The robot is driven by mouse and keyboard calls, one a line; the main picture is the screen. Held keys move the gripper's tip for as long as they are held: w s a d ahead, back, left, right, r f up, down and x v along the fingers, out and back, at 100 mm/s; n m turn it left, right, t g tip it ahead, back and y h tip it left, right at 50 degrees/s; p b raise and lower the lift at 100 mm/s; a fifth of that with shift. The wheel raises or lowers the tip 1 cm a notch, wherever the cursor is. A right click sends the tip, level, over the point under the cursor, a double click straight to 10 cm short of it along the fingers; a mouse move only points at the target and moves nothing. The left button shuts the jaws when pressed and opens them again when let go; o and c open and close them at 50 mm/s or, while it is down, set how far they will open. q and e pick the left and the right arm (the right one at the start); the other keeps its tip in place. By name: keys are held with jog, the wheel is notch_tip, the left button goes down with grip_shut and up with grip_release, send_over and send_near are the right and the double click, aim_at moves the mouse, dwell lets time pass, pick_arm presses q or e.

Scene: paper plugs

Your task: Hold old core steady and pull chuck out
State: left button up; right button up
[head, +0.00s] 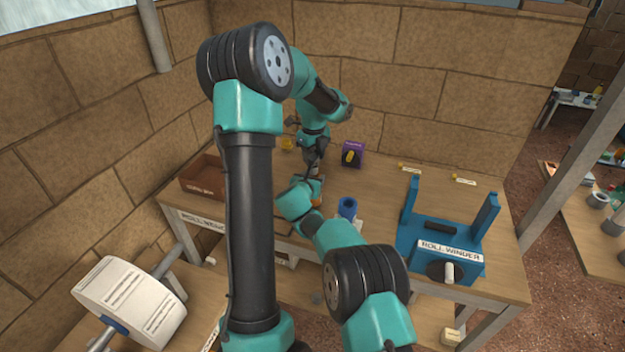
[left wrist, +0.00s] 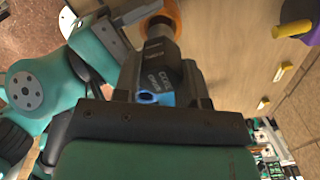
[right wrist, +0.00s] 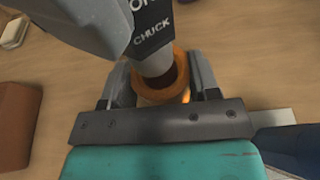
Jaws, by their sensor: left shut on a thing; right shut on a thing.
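The old core is an orange ring (right wrist: 148,92) between the two fingers of my right gripper (right wrist: 160,85), which is shut on it. The core also shows in the left wrist view (left wrist: 163,14) and as a small orange patch in the head view (head: 318,196). The grey chuck (right wrist: 150,38), with a dark label reading CHUCK, has its narrow end at the core's opening; how deep it sits is hard to tell. My left gripper (left wrist: 155,75) is shut on the chuck's body (left wrist: 165,72). In the head view my arms hide most of the chuck.
A blue cylinder (head: 347,207) stands beside my right gripper. The blue roll winder (head: 415,238) is to the right. A purple box (head: 352,147) is behind, a brown tray (head: 203,187) to the left. A large paper roll (head: 105,285) is at lower left.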

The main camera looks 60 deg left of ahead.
pick_arm(q)
jog(key=shift+r, duration=0.1)
jog(key=shift+r, duration=1.45)
pick_arm(e)
jog(key=o, duration=1.2)
jog(key=shift+v, duration=6)
